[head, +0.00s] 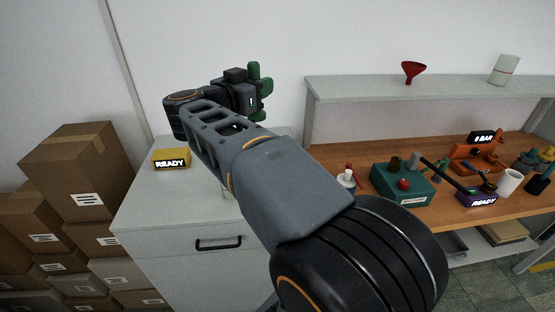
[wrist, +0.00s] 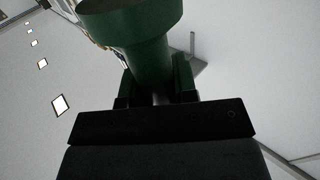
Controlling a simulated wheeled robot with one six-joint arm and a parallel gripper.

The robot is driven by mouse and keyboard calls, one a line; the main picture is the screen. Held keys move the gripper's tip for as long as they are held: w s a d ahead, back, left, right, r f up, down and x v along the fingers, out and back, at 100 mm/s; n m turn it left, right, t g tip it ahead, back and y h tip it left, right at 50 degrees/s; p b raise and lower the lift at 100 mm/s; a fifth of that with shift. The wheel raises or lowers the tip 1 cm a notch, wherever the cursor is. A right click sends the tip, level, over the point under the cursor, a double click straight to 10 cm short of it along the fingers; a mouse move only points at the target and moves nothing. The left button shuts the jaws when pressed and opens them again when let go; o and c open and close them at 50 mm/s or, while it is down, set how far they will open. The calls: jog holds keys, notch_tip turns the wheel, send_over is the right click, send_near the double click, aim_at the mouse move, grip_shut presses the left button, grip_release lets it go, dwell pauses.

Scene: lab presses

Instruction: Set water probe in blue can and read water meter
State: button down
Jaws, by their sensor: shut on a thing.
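My gripper (head: 257,88) is raised in front of the wall, above the grey cabinet. It is shut on a dark green piece (wrist: 140,30), which has a wide round top and narrower neck between the fingers in the wrist view. I cannot tell whether this piece is the water probe. A yellow box (head: 171,159) reading READY stands on the cabinet, left of my arm. A purple box (head: 483,199) reading READY stands on the wooden bench. I cannot tell which box is the water meter. A dark blue container (head: 539,186) stands at the bench's right end; I cannot tell whether it is the blue can.
A teal block (head: 403,184) with a red knob, an orange device (head: 478,155) reading 0 BAR and a white cup (head: 509,182) crowd the bench. A red funnel (head: 413,70) stands on the shelf above. Cardboard boxes (head: 80,170) are stacked left. My arm hides part of the cabinet.

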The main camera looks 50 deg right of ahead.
jog(key=f+b, duration=0.1)
jog(key=f, duration=0.1)
jog(key=f+b, duration=0.2)
jog(key=shift+s+a+f, duration=0.1)
jog(key=shift+s+f, duration=0.1)
jog(key=shift+w+f+b, duration=0.15)
jog(key=shift+f+b, duration=0.35)
jog(key=shift+b, duration=0.15)
jog(key=w+d+f, duration=0.1)
jog(key=d+f, duration=0.3)
jog(key=w+d+f, duration=0.2)
jog(key=d+f, duration=0.2)
jog(key=d, duration=0.1)
jog(key=w+d+f, duration=0.1)
jog(key=d+f, duration=0.3)
jog(key=shift+w+d, duration=0.2)
jog(key=shift+w, duration=0.05)
jog(key=shift+f, duration=0.5)
jog(key=shift+a, duration=0.1)
